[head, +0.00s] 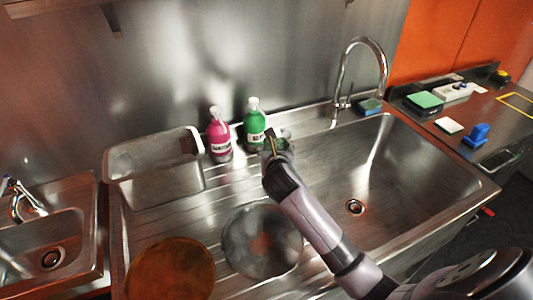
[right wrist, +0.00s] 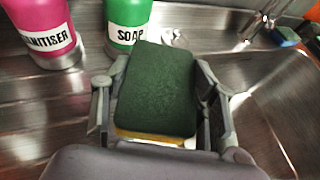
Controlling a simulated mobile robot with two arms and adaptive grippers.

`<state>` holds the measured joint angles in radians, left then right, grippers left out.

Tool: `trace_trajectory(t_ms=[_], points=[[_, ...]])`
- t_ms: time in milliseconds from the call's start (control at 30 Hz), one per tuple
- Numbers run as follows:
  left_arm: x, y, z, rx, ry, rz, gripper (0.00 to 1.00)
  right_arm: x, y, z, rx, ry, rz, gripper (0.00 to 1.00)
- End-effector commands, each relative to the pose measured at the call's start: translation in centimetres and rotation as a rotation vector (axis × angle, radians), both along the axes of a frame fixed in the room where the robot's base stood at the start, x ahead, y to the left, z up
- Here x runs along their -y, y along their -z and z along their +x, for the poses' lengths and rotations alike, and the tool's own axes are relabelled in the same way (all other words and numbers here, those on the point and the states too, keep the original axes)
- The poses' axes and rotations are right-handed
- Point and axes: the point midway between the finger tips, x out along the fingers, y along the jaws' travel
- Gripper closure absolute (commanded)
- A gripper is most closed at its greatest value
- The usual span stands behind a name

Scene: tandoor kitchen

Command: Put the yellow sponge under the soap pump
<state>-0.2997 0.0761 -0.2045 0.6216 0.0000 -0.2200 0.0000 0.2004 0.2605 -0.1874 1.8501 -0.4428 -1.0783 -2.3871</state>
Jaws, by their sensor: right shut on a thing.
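My right gripper (head: 277,145) is over the sink's back ledge, just in front of the green soap pump (head: 255,122). In the right wrist view my right gripper (right wrist: 158,100) is shut on the yellow sponge (right wrist: 150,137), whose dark green scouring side faces up and whose yellow edge shows below. In that view the soap pump (right wrist: 127,22), labelled SOAP, stands upright just beyond the sponge; its upper part is cut off. A gap between sponge and bottle cannot be told. In the head view the arm mostly hides the sponge. My left gripper is not in view.
A pink sanitiser bottle (head: 219,135) stands left of the soap pump. A blue and green sponge (head: 370,106) lies by the tap (head: 362,60). Two round pans, one grey (head: 262,240) and one brown (head: 170,270), lie on the drainboard. The sink basin (head: 410,160) is empty.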

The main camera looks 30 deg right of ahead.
Motion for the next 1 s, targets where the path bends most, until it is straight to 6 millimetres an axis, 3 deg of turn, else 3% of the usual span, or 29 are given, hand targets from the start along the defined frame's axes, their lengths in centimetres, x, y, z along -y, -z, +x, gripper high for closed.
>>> trace_trajectory(t_ms=[100, 267, 333, 567, 733, 1000], points=[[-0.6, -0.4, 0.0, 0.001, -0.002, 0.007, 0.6, 0.1, -0.2, 2.9, 0.0, 0.001, 0.002, 0.56], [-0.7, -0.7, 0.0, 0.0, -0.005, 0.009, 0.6, 0.3, 0.0, 5.8, -0.001, 0.0, 0.002, 0.56], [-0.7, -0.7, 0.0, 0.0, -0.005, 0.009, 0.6, 0.2, 1.9, 5.4, -0.008, 0.0, 0.003, 0.56], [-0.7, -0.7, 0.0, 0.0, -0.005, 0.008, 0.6, 0.2, 3.9, 5.4, -0.003, 0.0, 0.0, 0.56], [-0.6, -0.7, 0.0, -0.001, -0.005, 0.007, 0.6, 0.2, 6.6, 5.3, -0.005, 0.0, 0.002, 0.56], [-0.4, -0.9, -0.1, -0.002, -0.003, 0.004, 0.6, 0.3, 7.1, 5.8, 0.0, 0.0, -0.001, 0.56]])
